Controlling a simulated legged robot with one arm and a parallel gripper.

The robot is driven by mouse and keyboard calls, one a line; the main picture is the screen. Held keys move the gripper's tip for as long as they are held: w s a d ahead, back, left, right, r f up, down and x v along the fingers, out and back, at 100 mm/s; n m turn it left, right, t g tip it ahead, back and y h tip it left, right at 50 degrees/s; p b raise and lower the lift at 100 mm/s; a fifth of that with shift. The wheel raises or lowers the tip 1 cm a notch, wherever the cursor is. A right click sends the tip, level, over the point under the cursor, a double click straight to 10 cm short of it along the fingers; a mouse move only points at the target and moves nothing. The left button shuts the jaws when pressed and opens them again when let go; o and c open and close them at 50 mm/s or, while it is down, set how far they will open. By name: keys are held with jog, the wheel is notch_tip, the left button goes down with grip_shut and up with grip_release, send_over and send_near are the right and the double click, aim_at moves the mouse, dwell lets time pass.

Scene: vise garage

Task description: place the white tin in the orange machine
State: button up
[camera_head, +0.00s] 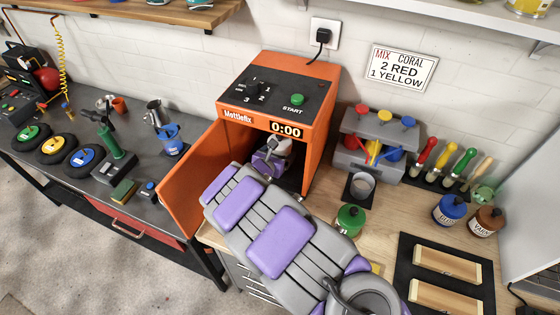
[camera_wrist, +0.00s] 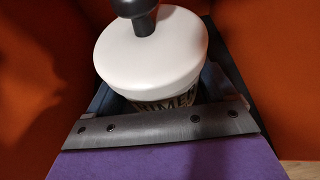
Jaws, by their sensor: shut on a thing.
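The orange machine (camera_head: 322,100) stands against the wall with its door (camera_head: 192,178) open to the left. Its display reads 0:00. My arm reaches into its chamber, and my gripper (camera_head: 268,163) is inside the opening. In the wrist view the white tin (camera_wrist: 152,58) is upright between orange walls, with a wide white lid and dark lettering below it. My gripper (camera_wrist: 165,110) is shut on the tin. A dark rounded post (camera_wrist: 140,14) comes down over the lid and seems to touch it. The tin's base is hidden by my gripper.
A dark bench (camera_head: 80,185) with wheels is at left.

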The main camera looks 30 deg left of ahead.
jog(key=f, duration=0.2)
jog(key=b, duration=0.1)
jog(key=shift+a+f, duration=0.25)
jog(key=shift+f, duration=0.15)
jog(key=shift+w, duration=0.1)
jog(key=o, duration=1.2)
jog(key=shift+o, duration=0.2)
jog(key=p+v, duration=0.2)
jog(key=v, duration=1)
